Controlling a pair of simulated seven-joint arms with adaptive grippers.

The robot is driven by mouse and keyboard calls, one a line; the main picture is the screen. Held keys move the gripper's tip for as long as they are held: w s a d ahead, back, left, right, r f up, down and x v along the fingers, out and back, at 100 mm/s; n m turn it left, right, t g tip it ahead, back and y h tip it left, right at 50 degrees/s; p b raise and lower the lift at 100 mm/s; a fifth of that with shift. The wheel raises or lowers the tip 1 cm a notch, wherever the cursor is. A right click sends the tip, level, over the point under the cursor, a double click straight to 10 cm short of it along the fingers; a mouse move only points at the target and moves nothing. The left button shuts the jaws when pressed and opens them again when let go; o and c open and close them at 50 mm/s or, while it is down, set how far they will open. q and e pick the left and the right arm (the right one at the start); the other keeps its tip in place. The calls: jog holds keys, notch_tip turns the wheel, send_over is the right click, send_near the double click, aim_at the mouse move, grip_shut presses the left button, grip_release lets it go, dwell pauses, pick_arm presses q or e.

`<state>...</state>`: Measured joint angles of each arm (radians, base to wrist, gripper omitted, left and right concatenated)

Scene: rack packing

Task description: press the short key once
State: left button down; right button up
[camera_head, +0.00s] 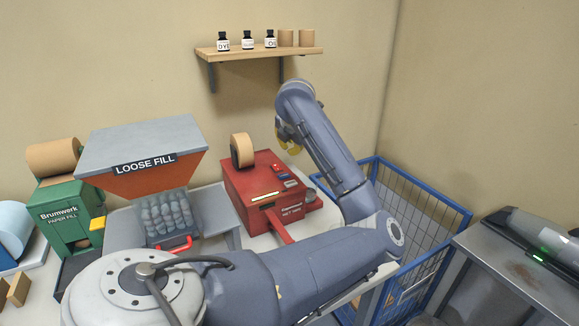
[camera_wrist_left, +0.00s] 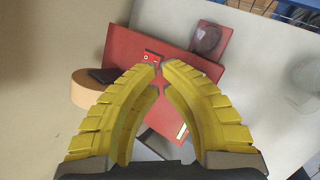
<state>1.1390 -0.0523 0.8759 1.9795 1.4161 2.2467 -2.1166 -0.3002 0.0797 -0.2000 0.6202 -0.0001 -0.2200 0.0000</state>
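The red tape machine (camera_head: 242,188) stands on the white table with a brown tape roll (camera_head: 242,150) on top. Its small keys (camera_head: 283,174) sit in a row on the top face; I cannot tell which is the short key. My left gripper (camera_head: 288,146) has yellow ribbed fingers and hangs above the back of the machine. In the left wrist view its fingertips (camera_wrist_left: 162,66) almost meet, with nothing held. Just beyond them is a red and black key panel (camera_wrist_left: 151,57), partly hidden by the fingers. My right gripper is not in view.
A loose-fill dispenser (camera_head: 150,150) and green paper-fill machine (camera_head: 68,212) stand left of the red machine. A wall shelf (camera_head: 260,53) holds bottles and rolls. A blue wire cage (camera_head: 418,190) stands right, beside a grey table (camera_head: 510,262).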

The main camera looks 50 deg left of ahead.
aim_at(291, 181)
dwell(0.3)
pick_arm(q)
jog(key=shift+f, duration=4.4)
jog(key=shift+f, duration=0.8)
jog(key=shift+r, duration=3.3)
